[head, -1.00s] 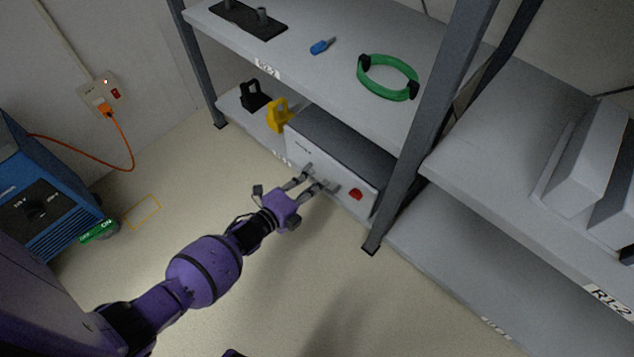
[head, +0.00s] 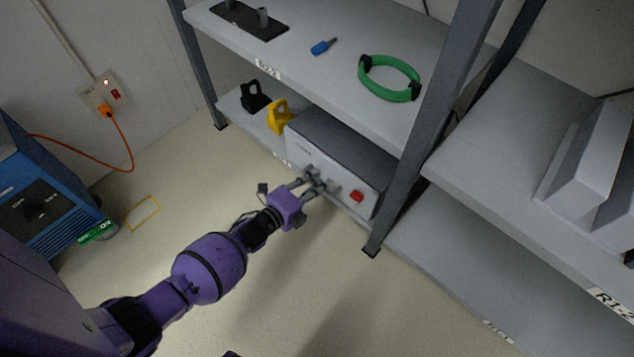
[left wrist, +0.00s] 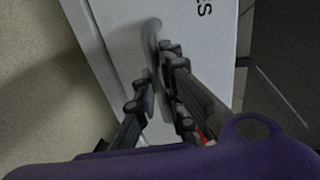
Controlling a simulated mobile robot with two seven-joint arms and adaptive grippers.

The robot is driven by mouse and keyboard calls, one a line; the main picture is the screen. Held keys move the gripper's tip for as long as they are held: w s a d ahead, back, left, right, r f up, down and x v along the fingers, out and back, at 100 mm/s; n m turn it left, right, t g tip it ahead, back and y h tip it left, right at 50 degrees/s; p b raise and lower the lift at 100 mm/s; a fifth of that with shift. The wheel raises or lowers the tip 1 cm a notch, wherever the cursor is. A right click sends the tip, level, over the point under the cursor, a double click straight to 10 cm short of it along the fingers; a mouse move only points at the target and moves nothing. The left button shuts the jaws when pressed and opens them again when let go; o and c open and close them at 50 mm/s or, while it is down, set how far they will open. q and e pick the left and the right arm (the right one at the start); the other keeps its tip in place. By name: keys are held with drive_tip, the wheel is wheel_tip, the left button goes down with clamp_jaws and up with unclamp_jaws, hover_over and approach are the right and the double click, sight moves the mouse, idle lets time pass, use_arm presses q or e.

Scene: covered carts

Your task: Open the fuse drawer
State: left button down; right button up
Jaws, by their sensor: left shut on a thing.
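The fuse drawer unit (head: 333,166) is a box with a light front and dark top on the lower shelf. In the left wrist view its pale front (left wrist: 190,42) fills the middle, with part of dark lettering at the top. A grey bar handle (left wrist: 153,32) stands out from the front. My left gripper (head: 316,183) is at this front, shut on the handle; its fingers close around it in the left wrist view (left wrist: 160,85). A red button (head: 356,196) is on the front, right of the gripper. The drawer front appears flush. My right gripper is not seen.
A yellow padlock-shaped thing (head: 279,116) and a black one (head: 254,97) stand left of the box. A grey shelf post (head: 415,150) rises close on its right. The upper shelf holds a green ring (head: 392,94) and a blue tool (head: 322,47). Floor in front is clear.

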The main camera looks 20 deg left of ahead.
use_arm(q)
drive_tip(key=f+p+v, duration=0.2)
drive_tip(key=v, duration=1)
drive_tip(key=s+f+p+v, duration=0.1)
drive_tip(key=f+p+v, duration=0.1)
drive_tip(key=v, duration=1)
drive_tip(key=shift+f, duration=0.55)
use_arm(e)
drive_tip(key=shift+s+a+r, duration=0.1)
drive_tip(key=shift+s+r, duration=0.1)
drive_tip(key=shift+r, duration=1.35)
use_arm(q)
drive_tip(key=shift+s+a, duration=0.1)
drive_tip(key=shift+a, duration=0.05)
drive_tip(key=c, duration=2.1)
unclamp_jaws()
drive_tip(key=v, duration=1.2)
drive_tip(key=shift+s, duration=0.2)
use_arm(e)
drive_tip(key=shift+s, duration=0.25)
